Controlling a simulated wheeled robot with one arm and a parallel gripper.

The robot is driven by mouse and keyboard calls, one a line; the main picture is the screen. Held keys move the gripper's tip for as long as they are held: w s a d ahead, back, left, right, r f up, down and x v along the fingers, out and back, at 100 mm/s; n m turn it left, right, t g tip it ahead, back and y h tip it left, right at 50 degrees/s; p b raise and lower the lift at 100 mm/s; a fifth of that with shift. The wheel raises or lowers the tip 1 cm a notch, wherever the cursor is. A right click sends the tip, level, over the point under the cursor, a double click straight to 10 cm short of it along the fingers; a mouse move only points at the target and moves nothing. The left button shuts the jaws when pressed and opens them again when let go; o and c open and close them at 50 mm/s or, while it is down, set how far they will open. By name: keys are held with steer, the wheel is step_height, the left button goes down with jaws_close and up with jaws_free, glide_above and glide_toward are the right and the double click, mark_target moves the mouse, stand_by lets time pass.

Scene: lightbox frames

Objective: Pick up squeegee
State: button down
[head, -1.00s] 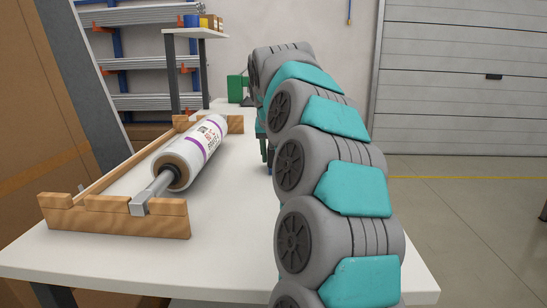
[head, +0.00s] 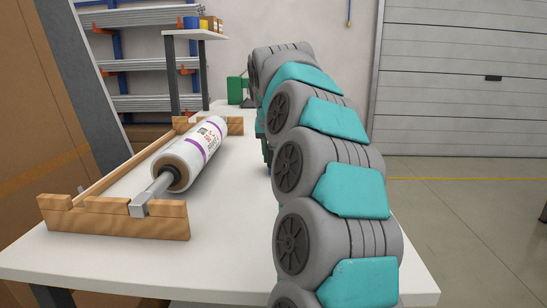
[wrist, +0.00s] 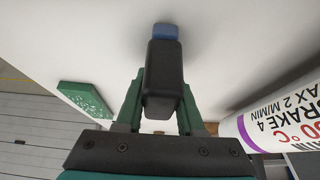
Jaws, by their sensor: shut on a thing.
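The squeegee (wrist: 163,75) shows in the wrist view as a black block-like handle with a blue end (wrist: 165,32) pointing away from my gripper. My gripper (wrist: 160,95) has green fingers, one on each side of the black part, and is shut on it. The rest of the squeegee is hidden. A white surface fills the background behind it; I cannot tell whether the blue end touches it. In the head view my own arm hides the gripper and the squeegee.
A white table (head: 232,235) carries a wooden frame (head: 118,220) holding a wrapped film roll (head: 190,155), which also shows at the right of the wrist view (wrist: 275,122). A green object (head: 236,90) stands at the far end. Open floor lies to the right.

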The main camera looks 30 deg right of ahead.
steer(key=shift+r, duration=1.55)
steer(key=s+b, duration=0.1)
steer(key=s, duration=0.4)
steer(key=s+r+b, duration=0.1)
steer(key=s, duration=0.4)
steer(key=s+a+b, duration=0.1)
steer(key=s, duration=0.5)
steer(key=shift+a+r, duration=0.1)
steer(key=shift+r, duration=0.2)
steer(key=c, duration=1.1)
jaws_free()
steer(key=shift+c, duration=0.2)
jaws_close()
